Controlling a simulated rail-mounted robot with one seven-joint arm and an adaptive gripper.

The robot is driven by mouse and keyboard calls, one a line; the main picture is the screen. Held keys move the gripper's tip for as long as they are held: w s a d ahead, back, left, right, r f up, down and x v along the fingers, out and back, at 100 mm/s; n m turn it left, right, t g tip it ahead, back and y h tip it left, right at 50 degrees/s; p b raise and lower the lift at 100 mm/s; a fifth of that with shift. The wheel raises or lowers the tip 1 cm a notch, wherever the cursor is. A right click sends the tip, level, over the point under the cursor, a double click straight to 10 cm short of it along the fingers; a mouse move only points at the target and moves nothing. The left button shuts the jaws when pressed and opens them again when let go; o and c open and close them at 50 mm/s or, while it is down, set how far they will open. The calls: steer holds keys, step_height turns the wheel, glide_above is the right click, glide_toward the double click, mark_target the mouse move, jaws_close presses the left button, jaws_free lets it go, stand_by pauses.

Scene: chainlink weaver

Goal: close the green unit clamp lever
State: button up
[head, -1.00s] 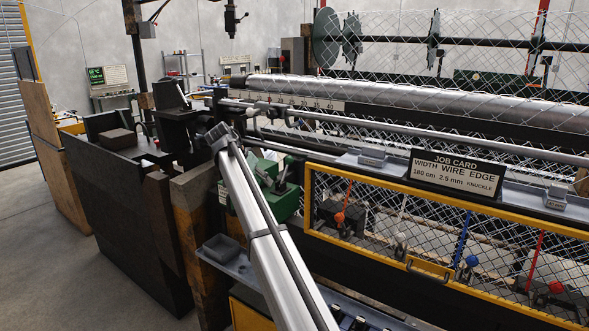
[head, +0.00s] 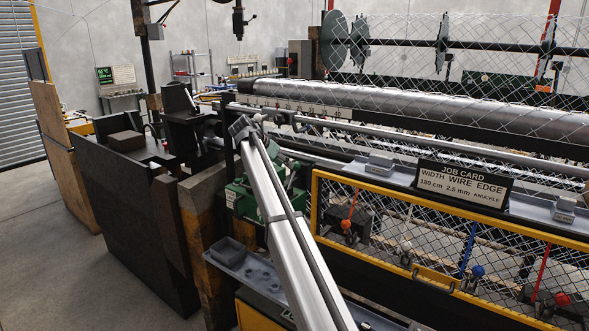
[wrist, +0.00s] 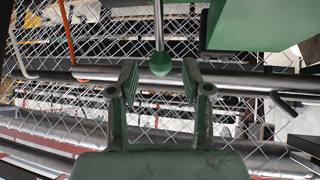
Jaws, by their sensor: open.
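The green unit (head: 242,198) sits left of the yellow-framed mesh guard in the head view, partly hidden behind my arm. A green block, seemingly part of it, fills the upper right of the wrist view (wrist: 265,22). A metal lever rod (wrist: 158,25) ends in a green ball knob (wrist: 161,64). My gripper (wrist: 159,75) is open, with one finger on each side of the knob's line. The knob shows at or just beyond the fingertips; contact cannot be told. In the head view my gripper cannot be made out clearly.
Steel rails and a roller (head: 420,108) run across behind the unit. The mesh guard (head: 395,232) has orange, blue and red levers behind it. A grey tray (head: 262,278) juts out below the unit. A job card (head: 464,184) stands on the shelf.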

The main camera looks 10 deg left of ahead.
mark_target(294, 171)
steer(key=p+x, duration=0.2)
steer(key=x, duration=0.5)
steer(key=shift+w+d+f, duration=0.1)
steer(key=shift+w+d, duration=0.05)
jaws_close()
